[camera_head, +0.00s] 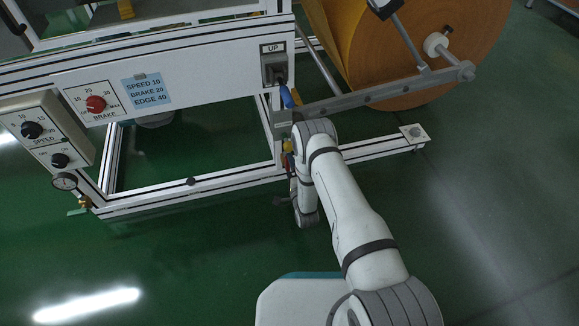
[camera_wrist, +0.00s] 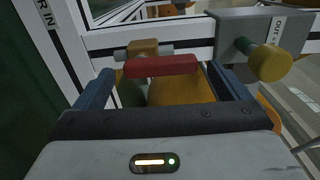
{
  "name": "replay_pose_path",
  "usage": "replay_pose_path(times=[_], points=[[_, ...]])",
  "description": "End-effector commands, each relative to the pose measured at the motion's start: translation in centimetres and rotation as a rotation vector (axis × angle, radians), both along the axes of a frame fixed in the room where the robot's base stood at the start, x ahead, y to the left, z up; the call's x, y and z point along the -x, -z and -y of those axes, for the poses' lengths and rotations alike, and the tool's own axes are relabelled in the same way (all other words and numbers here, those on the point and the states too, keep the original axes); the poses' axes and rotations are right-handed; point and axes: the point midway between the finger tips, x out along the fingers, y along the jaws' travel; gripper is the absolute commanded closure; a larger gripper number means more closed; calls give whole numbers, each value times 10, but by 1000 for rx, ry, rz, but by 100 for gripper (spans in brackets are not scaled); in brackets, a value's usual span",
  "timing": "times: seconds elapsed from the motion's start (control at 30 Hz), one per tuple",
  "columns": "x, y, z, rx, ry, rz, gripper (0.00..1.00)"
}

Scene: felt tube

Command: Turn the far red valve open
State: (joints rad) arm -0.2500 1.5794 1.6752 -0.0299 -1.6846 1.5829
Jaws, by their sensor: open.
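In the wrist view, the red valve handle (camera_wrist: 161,66) lies crosswise, roughly level in the picture, in front of a brass valve body (camera_wrist: 143,47) on a grey pipe. My gripper (camera_wrist: 160,76) is open, with one dark finger left of the handle and one right of it. The handle is between the fingertips, with a small gap visible at each side; I cannot tell the depth between them. In the head view, my arm hides most of the gripper and the valve by the frame's upright post.
In the wrist view, a grey bracket (camera_wrist: 236,30) marked OUT with a yellowish knob (camera_wrist: 271,62) stands close to the right finger. In the head view, a large orange-brown roll (camera_head: 420,50) and its support bar (camera_head: 370,98) are beyond my arm. The green floor (camera_head: 200,260) in front is clear.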

Motion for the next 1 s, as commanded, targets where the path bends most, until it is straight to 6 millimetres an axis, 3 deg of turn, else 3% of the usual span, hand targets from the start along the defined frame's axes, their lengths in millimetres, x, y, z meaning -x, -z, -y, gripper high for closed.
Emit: replay_pose_path(times=[0.2, 0.4, 1.0], points=[[38, -3, 11, 1, 1, -5, 5], [60, -1, 17, 1, 0, -4, 5], [65, 0, 18, 1, 0, -2, 5]])
